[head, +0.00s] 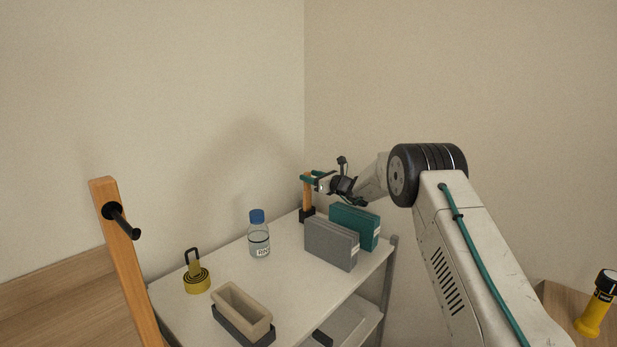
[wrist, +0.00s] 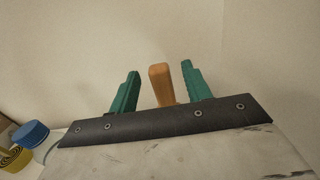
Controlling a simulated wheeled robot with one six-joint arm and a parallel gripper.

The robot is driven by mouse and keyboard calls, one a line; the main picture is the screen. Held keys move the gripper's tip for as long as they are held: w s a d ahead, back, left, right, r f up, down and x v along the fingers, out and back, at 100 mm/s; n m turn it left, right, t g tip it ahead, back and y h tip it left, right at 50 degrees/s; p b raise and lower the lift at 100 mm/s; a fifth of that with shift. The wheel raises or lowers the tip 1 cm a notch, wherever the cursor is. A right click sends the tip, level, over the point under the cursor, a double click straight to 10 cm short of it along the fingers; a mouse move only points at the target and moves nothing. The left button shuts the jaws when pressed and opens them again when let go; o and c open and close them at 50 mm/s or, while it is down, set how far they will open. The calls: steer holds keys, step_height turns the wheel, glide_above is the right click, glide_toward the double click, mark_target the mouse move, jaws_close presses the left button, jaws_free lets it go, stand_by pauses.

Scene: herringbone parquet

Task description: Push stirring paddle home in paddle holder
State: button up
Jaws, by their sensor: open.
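The stirring paddle (head: 307,194) is an orange-brown wooden bar standing upright at the far back of the white cart top. Its lower end is in a small black block, the paddle holder (head: 307,215). How deep it sits inside is hidden. My gripper (head: 311,177) is at the paddle's upper end, its teal fingers level with the top. In the wrist view the paddle's end (wrist: 161,84) shows between the two open teal fingers of my gripper (wrist: 159,82), with a gap on both sides. The holder is hidden there.
A grey box (head: 331,243) and a teal box (head: 354,226) stand below my arm. A blue-capped bottle (head: 259,238), yellow weights (head: 197,280) and a beige trough (head: 242,308) stand nearer. A wooden post (head: 128,265) with a black peg rises at left.

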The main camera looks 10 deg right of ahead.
steer(key=v, duration=0.6)
steer(key=s+a+r+n+g+y, duration=0.2)
steer(key=s+a+r+n+g, duration=0.3)
steer(key=s+a+r+n, duration=0.5)
steer(key=s+a+r+n+g+h, duration=0.1)
steer(key=s+r+n+g, duration=0.2)
steer(key=s, duration=0.7)
steer(key=s+a+r+n+g+h, duration=0.1)
steer(key=s+a+r+n+g, duration=0.15)
steer(key=s, duration=0.85)
steer(key=s+d+n+g+h, duration=0.2)
steer(key=s+n+h, duration=0.35)
steer(key=s, duration=1.35)
steer(key=s+d+f+n+h, duration=0.1)
steer(key=s+d+f+n, duration=0.1)
steer(key=s, duration=0.4)
steer(key=s+d+f+n+h, duration=0.2)
steer(key=s+d+n, duration=0.1)
steer(key=s, duration=0.3)
steer(key=s+d+f+n+h, duration=0.2)
steer(key=s+d+f, duration=0.1)
steer(key=s, duration=0.4)
steer(key=shift+d+n+g, duration=0.4)
steer(key=shift+d+g, duration=0.05)
steer(key=shift+d, duration=0.4)
